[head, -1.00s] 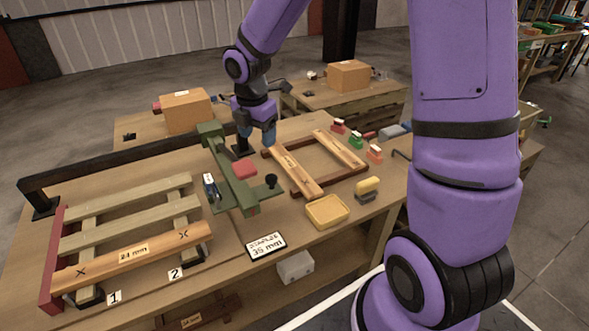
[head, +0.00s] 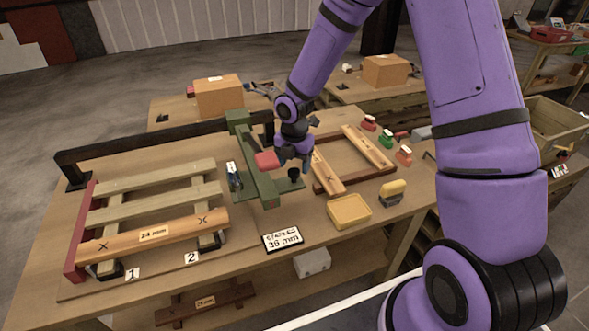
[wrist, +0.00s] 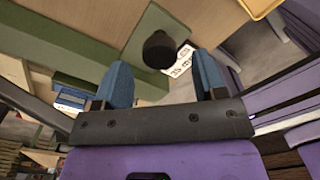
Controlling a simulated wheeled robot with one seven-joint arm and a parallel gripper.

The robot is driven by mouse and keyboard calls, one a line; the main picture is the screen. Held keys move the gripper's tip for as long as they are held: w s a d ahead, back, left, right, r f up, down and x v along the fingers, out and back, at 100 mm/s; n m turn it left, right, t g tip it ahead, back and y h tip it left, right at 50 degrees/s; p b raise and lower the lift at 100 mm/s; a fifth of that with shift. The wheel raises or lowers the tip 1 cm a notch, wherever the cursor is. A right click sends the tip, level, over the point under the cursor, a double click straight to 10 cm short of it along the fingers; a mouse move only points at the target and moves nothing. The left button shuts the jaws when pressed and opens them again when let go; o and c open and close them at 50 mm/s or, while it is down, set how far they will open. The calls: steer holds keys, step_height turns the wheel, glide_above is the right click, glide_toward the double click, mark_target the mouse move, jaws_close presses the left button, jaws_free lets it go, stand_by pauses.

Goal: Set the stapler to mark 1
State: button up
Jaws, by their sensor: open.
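A long green device (head: 258,178) with a red pad (head: 267,161) and an upright black knob (head: 294,174) lies on the bench; it looks like the stapler. My gripper (head: 297,163) is open and empty, just above the knob and right beside the red pad. In the wrist view the black knob (wrist: 159,50) shows between and beyond the blue fingertips (wrist: 162,66); contact cannot be told. The slatted wooden frame (head: 153,233) stands to the left. Its front board has an X (head: 103,246) above the label 1 (head: 132,273) and another above label 2 (head: 191,258).
A sign reading 35 mm (head: 283,239) and a yellow tray (head: 350,211) lie near the front edge. A small blue-and-white item (head: 234,177) is left of the device. A brown frame (head: 326,185) lies right. A dark rail (head: 150,146) runs along the back.

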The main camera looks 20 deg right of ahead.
steer(key=shift+f, duration=1.25)
steer(key=shift+c, duration=0.5)
jaws_close()
steer(key=a, duration=4.5)
steer(key=shift+a, duration=0.1)
steer(key=shift+o, duration=0.5)
jaws_free()
steer(key=shift+r, duration=0.1)
step_height(320, 180, up, 11)
